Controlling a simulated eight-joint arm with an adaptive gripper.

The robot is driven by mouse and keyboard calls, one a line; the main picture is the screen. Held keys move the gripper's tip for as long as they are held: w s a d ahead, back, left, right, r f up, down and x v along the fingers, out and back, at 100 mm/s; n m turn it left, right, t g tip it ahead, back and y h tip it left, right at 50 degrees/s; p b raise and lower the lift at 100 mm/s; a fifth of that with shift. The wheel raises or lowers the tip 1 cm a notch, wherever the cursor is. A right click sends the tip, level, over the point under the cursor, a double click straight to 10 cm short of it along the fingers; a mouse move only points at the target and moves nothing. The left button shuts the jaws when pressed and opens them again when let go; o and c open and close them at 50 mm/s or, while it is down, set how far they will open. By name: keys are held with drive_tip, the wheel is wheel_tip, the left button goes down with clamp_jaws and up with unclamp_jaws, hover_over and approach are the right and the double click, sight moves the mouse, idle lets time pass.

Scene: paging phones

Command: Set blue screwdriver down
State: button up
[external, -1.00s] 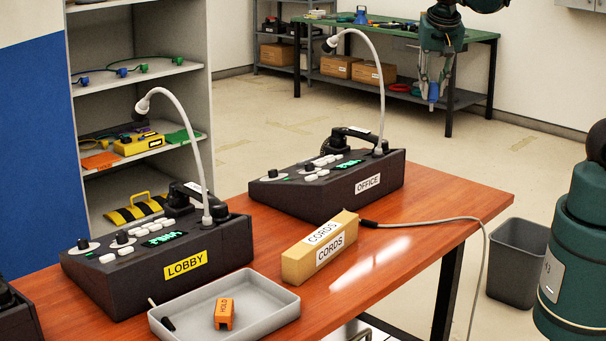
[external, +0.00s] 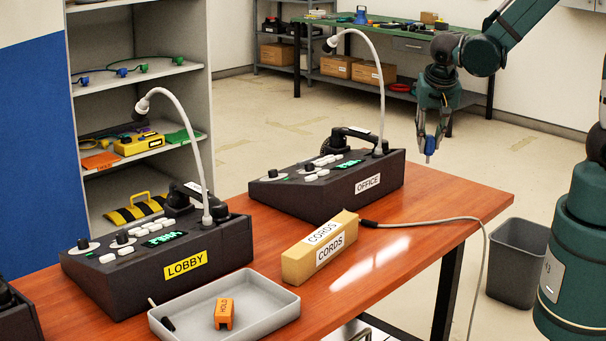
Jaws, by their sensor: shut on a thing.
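The blue screwdriver (external: 430,145) is held in my gripper (external: 432,133), with its blue handle between the fingers and a short grey end pointing down. The gripper is shut on it and hangs in the air, in the picture just right of the OFFICE console and above the table's far right part. The wooden table (external: 440,205) is below, and the screwdriver appears clear of its surface. Part of the screwdriver is hidden by the fingers.
The OFFICE console (external: 330,192) and LOBBY console (external: 150,262) have tall gooseneck microphones. A CORDS block (external: 318,250), a cable and a grey tray (external: 265,322) with an orange HOLD block (external: 224,313) lie on the table. The table's right end is mostly clear. A grey bin (external: 517,262) stands beyond it.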

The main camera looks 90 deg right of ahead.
sight(429, 155)
drive_tip(key=shift+f, duration=0.1)
idle(0.3)
drive_tip(key=shift+f+b, duration=0.85)
drive_tip(key=shift+f, duration=2.05)
drive_tip(key=shift+f+b, duration=0.7)
drive_tip(key=shift+f, duration=1.35)
drive_tip(key=shift+f, duration=0.15)
drive_tip(key=o, duration=0.9)
drive_tip(key=shift+p+v, duration=1.75)
drive_tip(key=shift+v, duration=4.4)
